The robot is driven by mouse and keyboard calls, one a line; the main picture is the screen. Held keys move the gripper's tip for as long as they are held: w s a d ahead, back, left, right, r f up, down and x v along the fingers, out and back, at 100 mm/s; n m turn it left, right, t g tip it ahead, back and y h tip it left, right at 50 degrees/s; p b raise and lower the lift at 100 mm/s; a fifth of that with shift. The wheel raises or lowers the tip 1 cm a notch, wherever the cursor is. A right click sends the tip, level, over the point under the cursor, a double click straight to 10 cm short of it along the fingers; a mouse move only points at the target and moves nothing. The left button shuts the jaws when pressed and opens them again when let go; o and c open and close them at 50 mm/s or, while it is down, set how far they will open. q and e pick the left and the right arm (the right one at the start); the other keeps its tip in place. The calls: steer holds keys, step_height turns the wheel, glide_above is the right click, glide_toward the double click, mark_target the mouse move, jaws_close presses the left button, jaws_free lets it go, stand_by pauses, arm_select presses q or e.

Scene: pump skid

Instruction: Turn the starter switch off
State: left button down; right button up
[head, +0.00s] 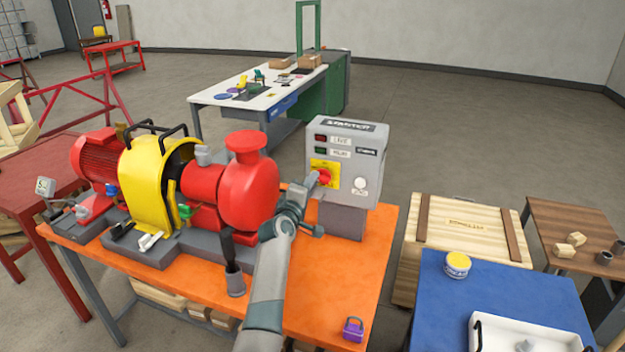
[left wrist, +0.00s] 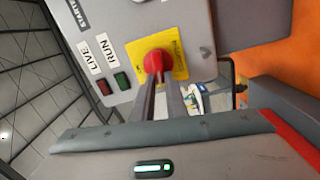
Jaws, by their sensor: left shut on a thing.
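The grey starter box (head: 347,146) stands on a grey post at the right side of the orange bench. Its red rotary switch (head: 324,178) sits on a yellow plate on the front face. My left gripper (head: 312,182) is at the switch, its fingers reaching in from the left. In the left wrist view the two fingers (left wrist: 163,90) are shut on the red switch knob (left wrist: 157,62), which sits in front of the yellow plate (left wrist: 180,60). The red and green lamps (left wrist: 112,85) beside it look dark. The knob's exact angle is hard to tell. My right gripper is out of view.
The red and yellow pump set (head: 200,190) fills the bench left of my arm. A purple padlock (head: 353,328) lies near the front of the orange bench top (head: 365,262). A blue table (head: 440,300) and a wooden crate (head: 465,228) stand to the right.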

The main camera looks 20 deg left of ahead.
arm_select(q)
steer(key=shift+f+n, duration=0.15)
steer(key=shift+n, duration=0.75)
steer(key=c, duration=1.8)
jaws_free()
steer(key=shift+o, duration=0.2)
steer(key=shift+s+p, duration=0.1)
steer(key=shift+p, duration=0.2)
steer(key=s+p, duration=0.8)
steer(key=s, duration=0.9)
steer(key=shift+a, duration=0.35)
